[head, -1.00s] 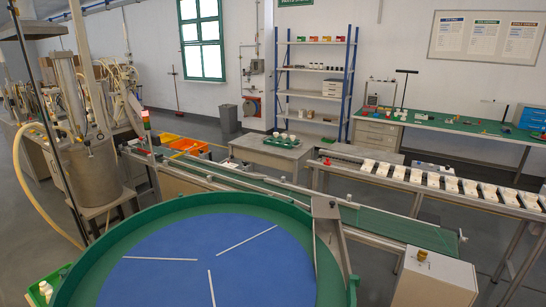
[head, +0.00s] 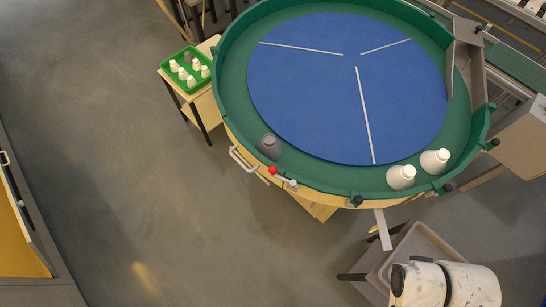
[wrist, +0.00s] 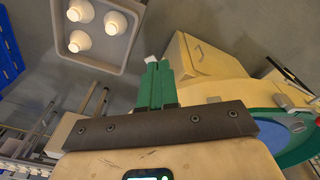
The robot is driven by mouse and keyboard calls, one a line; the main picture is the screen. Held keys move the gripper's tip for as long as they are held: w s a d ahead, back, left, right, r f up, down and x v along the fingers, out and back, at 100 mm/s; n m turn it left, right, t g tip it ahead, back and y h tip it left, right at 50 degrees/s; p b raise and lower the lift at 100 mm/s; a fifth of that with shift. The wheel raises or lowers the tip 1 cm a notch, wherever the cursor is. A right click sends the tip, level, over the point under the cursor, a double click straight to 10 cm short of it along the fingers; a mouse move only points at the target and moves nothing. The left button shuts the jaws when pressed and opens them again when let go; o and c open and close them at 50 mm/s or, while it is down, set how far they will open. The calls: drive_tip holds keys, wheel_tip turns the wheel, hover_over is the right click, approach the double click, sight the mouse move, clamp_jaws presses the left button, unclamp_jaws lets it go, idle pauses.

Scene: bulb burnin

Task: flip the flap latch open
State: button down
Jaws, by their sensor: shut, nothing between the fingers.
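A small metal lever with a red knob (head: 272,170) sits on the near rim of the round green-walled turntable (head: 228,95) in the head view. It may be the flap latch; I cannot tell its position for sure. A pale handle (head: 240,160) is beside it on the left. My gripper (wrist: 156,66) shows in the wrist view with its green fingers together and nothing between them.
A grey bulb (head: 270,147) and two white bulbs (head: 401,177) (head: 435,161) stand inside the turntable rim. A grey tray (head: 430,238) is below right; a tray with three white bulbs (wrist: 103,25) shows in the wrist view. A green tray (head: 170,74) holds several bulbs. Floor at left is clear.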

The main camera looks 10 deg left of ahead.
drive_tip(key=w+a+n+y+b, duration=0.3)
drive_tip(key=w+a+n+y, duration=0.15)
drive_tip(key=w+a, duration=1.05)
drive_tip(key=w+a+r+n+y+b, duration=0.1)
drive_tip(key=w+r, duration=0.1)
drive_tip(key=w, duration=0.2)
drive_tip(key=w+a+r+n+b, duration=0.1)
drive_tip(key=w+a+r+n, duration=0.1)
drive_tip(key=w+r, duration=0.1)
drive_tip(key=w+a+r+n+g+y, duration=0.1)
drive_tip(key=w+a+r+n, duration=0.1)
drive_tip(key=w, duration=0.3)
drive_tip(key=shift+w+r+y+b, duration=0.3)
drive_tip(key=shift+w+y+b, duration=0.05)
drive_tip(key=shift+w+b, duration=0.05)
drive_tip(key=shift+a+n, duration=0.1)
drive_tip(key=shift+n, duration=0.15)
drive_tip(key=shift+s+a+f+p, duration=0.45)
drive_tip(key=shift+a+f, duration=0.95)
drive_tip(key=shift+f, duration=0.1)
drive_tip(key=shift+s+a+f+p, duration=0.4)
drive_tip(key=shift+s+a+f, duration=0.05)
drive_tip(key=shift+a+f, duration=1.05)
drive_tip(key=shift+s+a+f+p, duration=0.45)
drive_tip(key=shift+a+f, duration=0.9)
drive_tip(key=shift+f, duration=0.2)
